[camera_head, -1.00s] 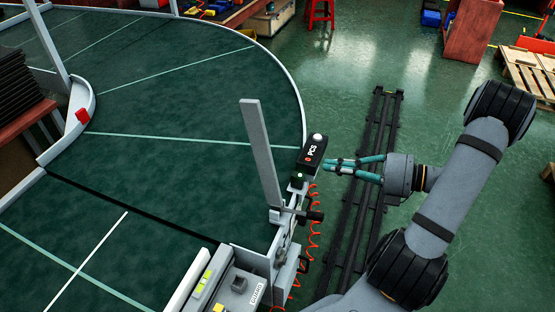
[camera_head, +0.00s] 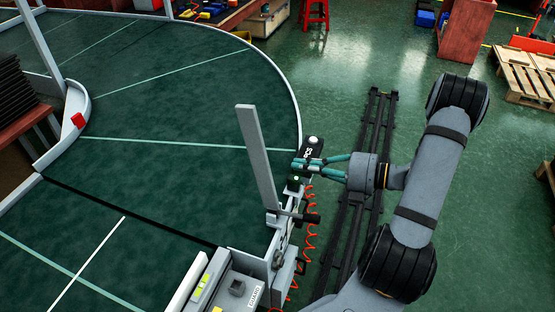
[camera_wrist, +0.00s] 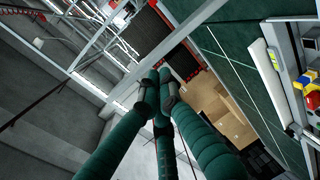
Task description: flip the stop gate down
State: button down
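The stop gate is a long flat grey bar (camera_head: 257,158) that stands upright, leaning slightly left at its top, at the right edge of the green conveyor. A black lever with a dark knob (camera_head: 311,218) sticks out to the right at its foot. My gripper (camera_head: 300,165) has teal fingers and points left, just right of the bar and above the lever in the picture. Its fingertips overlap the black PCS box; I cannot tell whether they touch it. In the wrist view the fingertips (camera_wrist: 158,82) come together with nothing visible between them. The gate is not clear there.
The black PCS box (camera_head: 309,150) with a white dome sits on the conveyor's right rim. A coiled orange hose (camera_head: 311,240) hangs below it. A grey control panel (camera_head: 235,288) is at the bottom. Dark floor rails (camera_head: 374,130) run at right, with open floor beyond.

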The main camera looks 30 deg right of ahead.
aim_at(267, 160)
jog(key=p+x, duration=0.1)
jog(key=x, duration=0.6)
jog(key=shift+w+r+p, duration=0.1)
jog(key=shift+p, duration=0.3)
